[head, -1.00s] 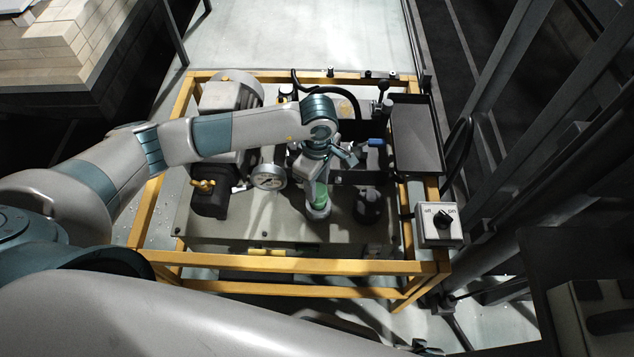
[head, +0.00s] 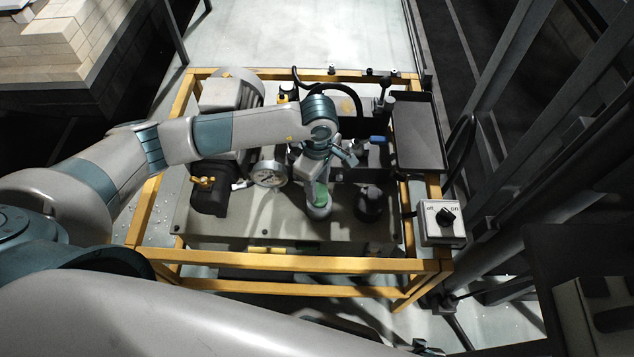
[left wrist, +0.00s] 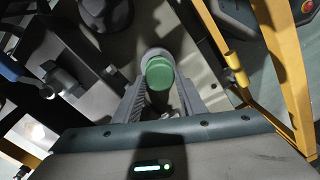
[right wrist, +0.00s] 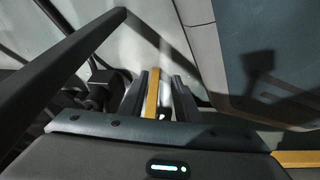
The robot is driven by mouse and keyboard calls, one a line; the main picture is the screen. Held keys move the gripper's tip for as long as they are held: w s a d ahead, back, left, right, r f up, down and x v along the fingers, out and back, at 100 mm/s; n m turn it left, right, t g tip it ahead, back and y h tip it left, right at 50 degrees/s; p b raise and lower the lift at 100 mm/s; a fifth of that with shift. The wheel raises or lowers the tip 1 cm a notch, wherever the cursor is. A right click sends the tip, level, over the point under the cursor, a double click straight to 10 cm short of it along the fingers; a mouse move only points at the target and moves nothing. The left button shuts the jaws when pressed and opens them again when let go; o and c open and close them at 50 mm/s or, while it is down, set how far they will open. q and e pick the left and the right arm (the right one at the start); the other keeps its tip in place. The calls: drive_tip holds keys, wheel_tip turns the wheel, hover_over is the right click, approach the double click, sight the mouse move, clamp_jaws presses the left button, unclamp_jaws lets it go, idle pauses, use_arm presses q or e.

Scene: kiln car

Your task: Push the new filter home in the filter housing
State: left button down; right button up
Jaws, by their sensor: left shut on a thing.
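The new filter, a green cylinder (head: 321,194), stands at the mouth of the pale grey filter housing (head: 319,211) on the machine's deck. In the left wrist view the round green end of the filter (left wrist: 160,73) shows between my finger pads, with the grey rim of the housing (left wrist: 155,52) around its far side. My left gripper (left wrist: 160,95) is shut on the filter. How deep the filter sits is hidden. My right gripper (right wrist: 158,92) is open and empty, with a yellow bar visible beyond its fingers.
A yellow frame (head: 300,265) surrounds the machine. A pressure gauge (head: 268,174) stands left of the housing, a dark round fitting (head: 370,205) right of it. A black tray (head: 418,135) and an off/on switch box (head: 440,221) are at the right.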

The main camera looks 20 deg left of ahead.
use_arm(q)
drive_tip(key=shift+f, duration=0.45)
use_arm(e)
drive_tip(key=shift+f, duration=0.6)
use_arm(q)
drive_tip(key=shift+w+d+f+b, duration=0.15)
drive_tip(key=shift+w+f+b, duration=0.05)
drive_tip(key=shift+f+b, duration=0.1)
drive_tip(key=shift+s, duration=0.1)
use_arm(e)
drive_tip(key=shift+s+f, duration=0.1)
drive_tip(key=shift+f, duration=0.2)
drive_tip(key=shift+a, duration=0.1)
